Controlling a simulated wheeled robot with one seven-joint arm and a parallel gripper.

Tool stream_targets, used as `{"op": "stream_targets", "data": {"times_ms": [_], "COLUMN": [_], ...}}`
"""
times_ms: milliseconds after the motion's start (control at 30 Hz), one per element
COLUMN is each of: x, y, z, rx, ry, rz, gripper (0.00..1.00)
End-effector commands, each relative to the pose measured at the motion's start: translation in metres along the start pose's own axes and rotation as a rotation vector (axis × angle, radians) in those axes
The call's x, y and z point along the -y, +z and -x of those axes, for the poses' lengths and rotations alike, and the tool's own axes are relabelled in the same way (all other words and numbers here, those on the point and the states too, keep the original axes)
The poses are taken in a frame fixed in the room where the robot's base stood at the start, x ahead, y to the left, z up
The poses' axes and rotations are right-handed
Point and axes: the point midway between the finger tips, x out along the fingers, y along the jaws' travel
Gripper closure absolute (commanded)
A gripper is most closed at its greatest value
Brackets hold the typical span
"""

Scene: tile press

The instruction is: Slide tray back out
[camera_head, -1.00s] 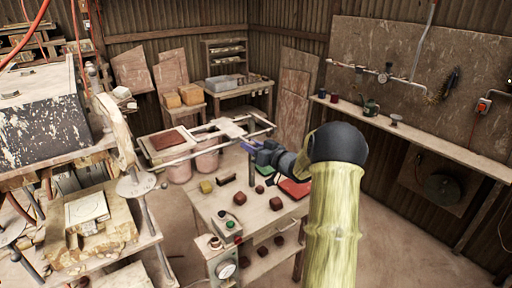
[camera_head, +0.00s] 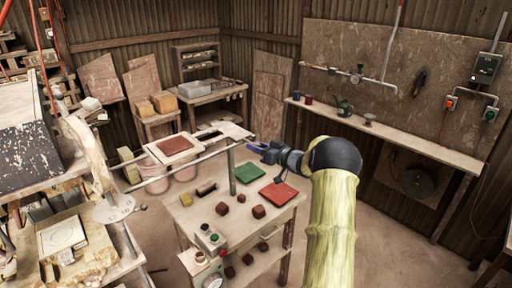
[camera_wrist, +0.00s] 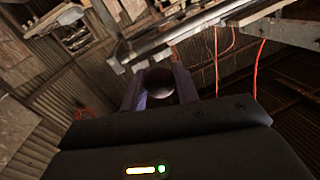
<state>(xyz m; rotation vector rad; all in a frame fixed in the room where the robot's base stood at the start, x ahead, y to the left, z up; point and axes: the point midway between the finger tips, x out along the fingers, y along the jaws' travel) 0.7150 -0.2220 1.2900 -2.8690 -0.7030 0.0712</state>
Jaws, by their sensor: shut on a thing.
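The pale tray (camera_head: 153,155) carries a square red-brown slab (camera_head: 174,145) and lies on long metal rails (camera_head: 205,156) right of the press (camera_head: 28,135). A pale plate (camera_head: 226,131) shows between the slab and my gripper. My gripper (camera_head: 257,147) is at the right end of the rails, beyond the bench's far edge. In the wrist view, my gripper (camera_wrist: 160,82) is shut with its two purple fingers on either side of a dark round knob (camera_wrist: 161,87). How the knob joins the tray is hidden.
The bench (camera_head: 195,222) below holds a green tile (camera_head: 236,172), a red tile (camera_head: 278,194), several dark red blocks and a button box (camera_head: 210,238). A metal post (camera_head: 232,172) stands near the gripper. Floor to the right is clear.

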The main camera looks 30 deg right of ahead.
Motion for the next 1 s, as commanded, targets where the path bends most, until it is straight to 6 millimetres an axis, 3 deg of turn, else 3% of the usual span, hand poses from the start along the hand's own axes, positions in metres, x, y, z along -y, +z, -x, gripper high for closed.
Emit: {"op": "stream_targets", "data": {"times_ms": [133,167,233,667,1000], "x": [-0.003,-0.004,-0.005,-0.003,-0.005], "y": [-0.005,-0.005,-0.005,-0.002,0.001], "z": [0.002,0.003,0.004,0.009,0.068], "rx": [-0.008,-0.009,-0.009,-0.005,-0.006], "ry": [0.007,0.009,0.012,0.007,0.012], "rz": [0.004,0.004,0.004,0.003,0.003], "gripper": [1.0,0.64,0.5,0.5,0.5]}}
